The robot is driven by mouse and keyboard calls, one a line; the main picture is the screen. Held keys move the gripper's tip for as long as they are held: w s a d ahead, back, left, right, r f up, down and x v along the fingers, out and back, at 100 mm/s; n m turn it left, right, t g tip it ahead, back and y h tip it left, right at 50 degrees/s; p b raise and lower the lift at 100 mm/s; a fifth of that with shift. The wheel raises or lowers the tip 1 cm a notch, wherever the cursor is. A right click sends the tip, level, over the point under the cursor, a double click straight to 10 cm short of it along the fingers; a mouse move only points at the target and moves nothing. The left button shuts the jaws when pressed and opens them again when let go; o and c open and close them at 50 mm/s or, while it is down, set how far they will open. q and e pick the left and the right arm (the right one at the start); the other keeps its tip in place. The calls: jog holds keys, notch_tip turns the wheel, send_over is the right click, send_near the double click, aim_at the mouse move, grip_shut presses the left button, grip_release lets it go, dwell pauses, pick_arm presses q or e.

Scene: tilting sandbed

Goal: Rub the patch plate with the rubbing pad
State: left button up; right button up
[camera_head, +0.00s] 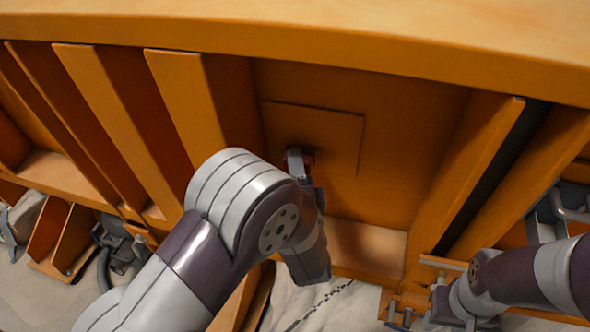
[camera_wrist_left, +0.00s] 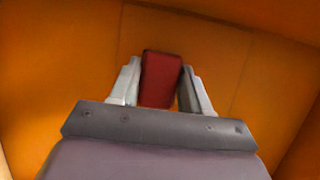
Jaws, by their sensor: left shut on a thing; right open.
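The patch plate (camera_head: 325,125) is a thin orange rectangle lying on the orange panel between upright ribs, seen in the head view. Its faint outline also shows in the left wrist view (camera_wrist_left: 215,50). My left gripper (camera_head: 300,155) is at the lower part of the plate, partly behind my own arm. In the left wrist view its two pale fingers (camera_wrist_left: 160,85) are shut on the red rubbing pad (camera_wrist_left: 161,75). The pad's far end faces the plate; I cannot tell whether it touches. My right arm shows at the lower right; its gripper does not show clearly.
Orange ribs (camera_head: 185,105) stand left of the panel and another rib (camera_head: 465,180) stands right. A thick orange rim (camera_head: 300,35) crosses the top. A ledge (camera_head: 370,245) lies below the panel, with pale ground under it.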

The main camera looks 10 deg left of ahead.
aim_at(314, 160)
pick_arm(q)
jog(key=shift+w+r, duration=0.1)
jog(key=shift+w, duration=0.35)
jog(key=shift+d, duration=0.15)
jog(key=shift+s+d+p, duration=0.2)
jog(key=shift+d+p, duration=0.15)
jog(key=shift+d, duration=1.55)
jog(key=shift+d+p, duration=0.35)
jog(key=shift+d, duration=1.65)
jog(key=shift+r, duration=0.15)
jog(key=shift+p, duration=0.4)
jog(key=a+p, duration=0.1)
jog(key=a, duration=0.2)
jog(key=shift+w+a, duration=0.1)
jog(key=shift+a, duration=0.2)
jog(key=shift+w+a+p, duration=0.1)
jog(key=shift+a+p, duration=0.4)
jog(key=shift+a, duration=1.75)
